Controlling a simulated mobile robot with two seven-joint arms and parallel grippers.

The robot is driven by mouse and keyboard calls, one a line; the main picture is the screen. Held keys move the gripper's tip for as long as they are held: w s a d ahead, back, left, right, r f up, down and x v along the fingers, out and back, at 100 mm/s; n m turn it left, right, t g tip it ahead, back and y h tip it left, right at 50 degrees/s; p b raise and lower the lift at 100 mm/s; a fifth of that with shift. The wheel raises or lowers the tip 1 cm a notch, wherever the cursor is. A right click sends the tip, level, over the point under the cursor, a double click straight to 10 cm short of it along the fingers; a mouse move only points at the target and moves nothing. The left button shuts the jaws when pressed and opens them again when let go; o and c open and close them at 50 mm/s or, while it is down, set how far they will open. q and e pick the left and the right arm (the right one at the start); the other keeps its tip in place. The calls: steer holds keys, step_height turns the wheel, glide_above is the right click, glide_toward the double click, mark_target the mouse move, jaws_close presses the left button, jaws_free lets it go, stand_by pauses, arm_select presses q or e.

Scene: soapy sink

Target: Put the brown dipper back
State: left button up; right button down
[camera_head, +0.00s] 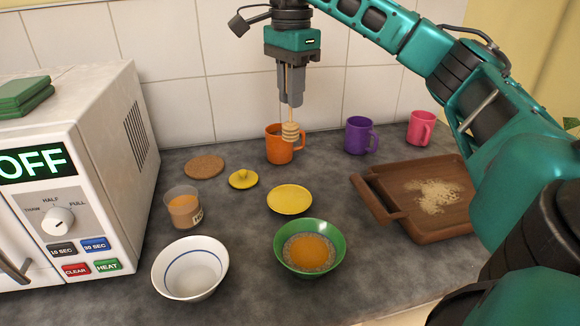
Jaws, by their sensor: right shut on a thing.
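The brown dipper (290,131) hangs upright, its ridged head down, from my right gripper (290,98). The gripper is shut on the dipper's thin handle. The dipper's head is in front of or just above the orange mug (277,149) in the picture; I cannot tell its exact height over the counter. A glass jar (184,209) with orange-brown contents and a label stands open at the left. A small yellow lid (243,179) with a knob lies beside it. My left gripper is out of view.
A green bowl (334,264) holds orange liquid. A white bowl (162,279), yellow saucer (290,199) and cork coaster (204,166) lie nearby. Purple (358,136) and pink (421,128) mugs stand at the back. A wooden tray (396,219) with crumbs is right; a microwave (117,150) is left.

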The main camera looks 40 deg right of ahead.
mark_target(291, 122)
step_height(291, 122, down, 7)
steer(key=b, duration=0.3)
steer(key=shift+f, duration=0.2)
step_height(291, 122, down, 4)
steer(key=shift+r, duration=0.25)
steer(key=shift+f, duration=2.3)
steer(key=shift+f, duration=0.1)
steer(key=c, duration=1.4)
jaws_free()
steer(key=o, duration=0.3)
